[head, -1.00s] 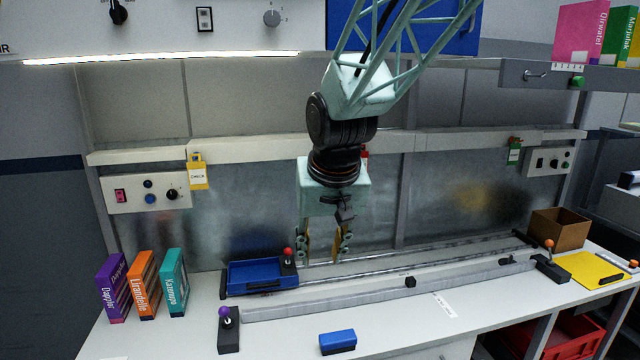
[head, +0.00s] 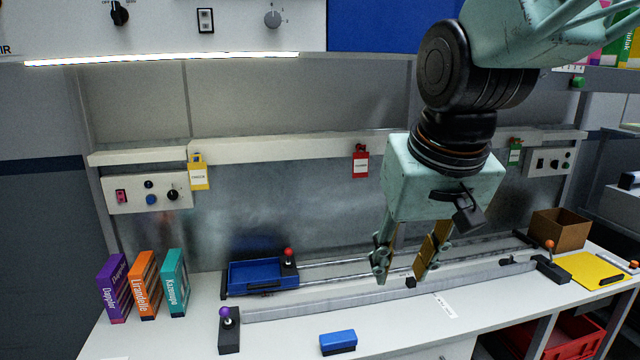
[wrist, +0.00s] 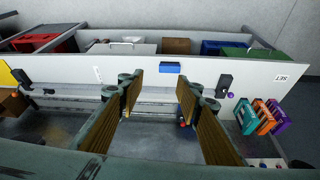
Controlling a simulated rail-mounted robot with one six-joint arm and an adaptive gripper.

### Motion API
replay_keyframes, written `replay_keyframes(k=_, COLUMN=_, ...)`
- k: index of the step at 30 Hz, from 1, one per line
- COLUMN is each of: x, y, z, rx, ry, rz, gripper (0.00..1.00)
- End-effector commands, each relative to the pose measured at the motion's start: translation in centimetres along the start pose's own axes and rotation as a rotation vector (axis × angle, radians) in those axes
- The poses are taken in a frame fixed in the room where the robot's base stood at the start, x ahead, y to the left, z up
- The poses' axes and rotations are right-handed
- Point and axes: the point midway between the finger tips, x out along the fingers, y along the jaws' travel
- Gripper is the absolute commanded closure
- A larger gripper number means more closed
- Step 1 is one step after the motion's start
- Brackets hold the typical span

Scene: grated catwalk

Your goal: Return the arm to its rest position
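My gripper (head: 408,272) hangs from the arm in the right middle of the head view, fingers pointing down above the rail on the workbench. Its two fingers are spread apart with nothing between them. In the wrist view my gripper (wrist: 156,88) also shows parted, wood-coloured finger pads, with the bench surface beyond them. It appears clear of every object. Part of the arm runs out of the top right of the head view.
A blue tray (head: 262,275), purple-knobbed lever (head: 228,330), blue block (head: 338,342) and several upright books (head: 146,286) stand on the bench. At the right are an orange-knobbed lever (head: 551,268), a brown box (head: 560,232) and a yellow sheet (head: 598,269). A shelf overhangs the bench.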

Motion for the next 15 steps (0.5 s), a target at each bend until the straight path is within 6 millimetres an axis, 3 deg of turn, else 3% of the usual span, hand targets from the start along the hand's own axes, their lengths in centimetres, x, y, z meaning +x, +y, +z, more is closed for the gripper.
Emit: replay_keyframes(k=15, x=-4.9, y=3.5, z=8.9, rx=0.042, ry=-0.009, rz=0.018, gripper=0.68)
